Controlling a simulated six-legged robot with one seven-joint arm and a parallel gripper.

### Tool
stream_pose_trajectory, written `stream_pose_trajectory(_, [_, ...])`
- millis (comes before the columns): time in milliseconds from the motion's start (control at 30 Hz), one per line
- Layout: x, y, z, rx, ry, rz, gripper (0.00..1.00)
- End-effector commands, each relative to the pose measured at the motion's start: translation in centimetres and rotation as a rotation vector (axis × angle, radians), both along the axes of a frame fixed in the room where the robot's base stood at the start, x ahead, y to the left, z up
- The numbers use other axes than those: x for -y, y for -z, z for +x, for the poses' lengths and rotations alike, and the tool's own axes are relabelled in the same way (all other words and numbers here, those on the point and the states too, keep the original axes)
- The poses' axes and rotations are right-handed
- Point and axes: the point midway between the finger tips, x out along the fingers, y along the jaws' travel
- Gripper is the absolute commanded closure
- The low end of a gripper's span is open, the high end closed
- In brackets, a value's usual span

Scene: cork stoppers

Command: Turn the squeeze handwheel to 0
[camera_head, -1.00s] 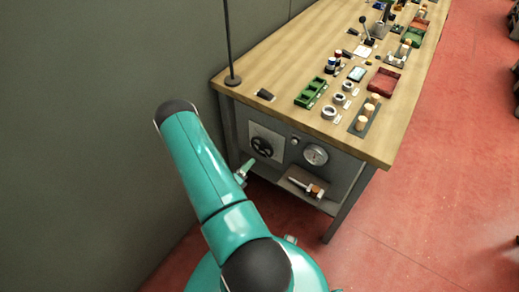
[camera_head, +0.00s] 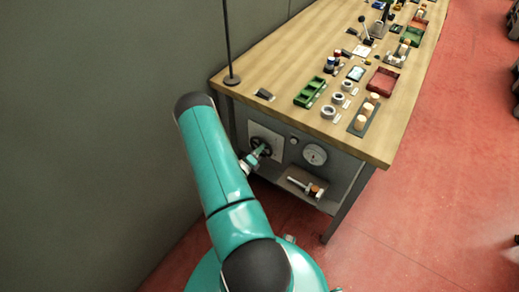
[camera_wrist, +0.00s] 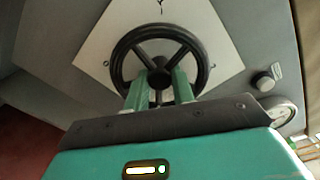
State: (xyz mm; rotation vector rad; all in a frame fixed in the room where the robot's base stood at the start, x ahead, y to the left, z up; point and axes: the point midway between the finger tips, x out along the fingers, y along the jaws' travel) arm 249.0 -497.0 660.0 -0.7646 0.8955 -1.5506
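The black handwheel (camera_wrist: 200,52) has a round rim, spokes and a hub, and sits on a pale plate (camera_wrist: 95,52) with small dark marks. A dark mark shows above the wheel, at the top edge of the wrist view. My gripper (camera_wrist: 160,78) is at the wheel, its two teal fingers apart on either side of the hub. I cannot tell whether they touch it. The lower rim is partly hidden by the gripper. In the head view the handwheel (camera_head: 265,139) is on the bench's front panel, partly covered by my gripper (camera_head: 261,152).
A knob (camera_head: 293,141) and a round gauge (camera_head: 314,154) are right of the wheel. Below the gauge, a shelf holds a clamp-like tool (camera_head: 305,187). The benchtop (camera_head: 285,60) carries a thin post (camera_head: 229,50), a green tray (camera_head: 310,91) and cork stoppers (camera_head: 367,108).

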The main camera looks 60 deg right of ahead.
Motion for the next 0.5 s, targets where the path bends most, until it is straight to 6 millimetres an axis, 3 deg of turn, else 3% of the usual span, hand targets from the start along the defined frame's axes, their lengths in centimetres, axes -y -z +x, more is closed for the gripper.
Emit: stream_pose_trajectory(500, [-0.04,-0.01,-0.01,-0.076,0.0,0.012,0.98])
